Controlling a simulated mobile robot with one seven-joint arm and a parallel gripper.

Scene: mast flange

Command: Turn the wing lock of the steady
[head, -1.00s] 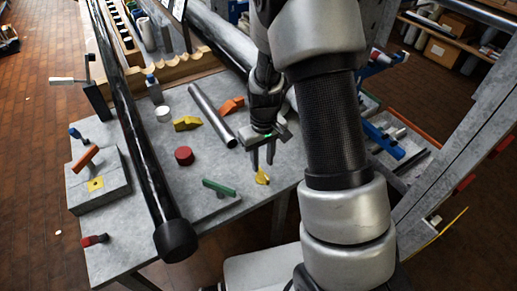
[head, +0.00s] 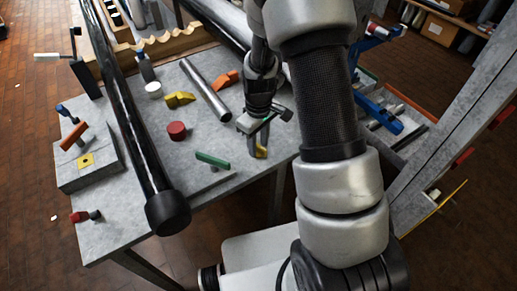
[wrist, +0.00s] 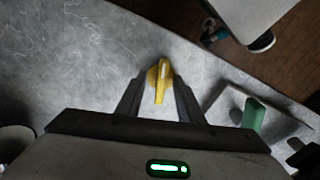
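A small yellow wing-shaped piece (head: 261,152) sits near the front edge of the grey bench; I take it for the wing lock, though the steady itself is not clear to me. In the wrist view the yellow wing (wrist: 159,78) stands between the two fingers of my gripper (wrist: 159,88). The fingers are open, one on each side, with a narrow gap seeming to remain at both sides. In the head view my gripper (head: 256,146) points down over the piece and partly hides it.
A green handle (head: 212,159) on a grey plate is close to the gripper. A red knob (head: 177,130), another yellow piece (head: 180,99), an orange piece (head: 227,80) and a metal tube (head: 205,90) lie around. A long black bar (head: 137,120) crosses the bench's left side.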

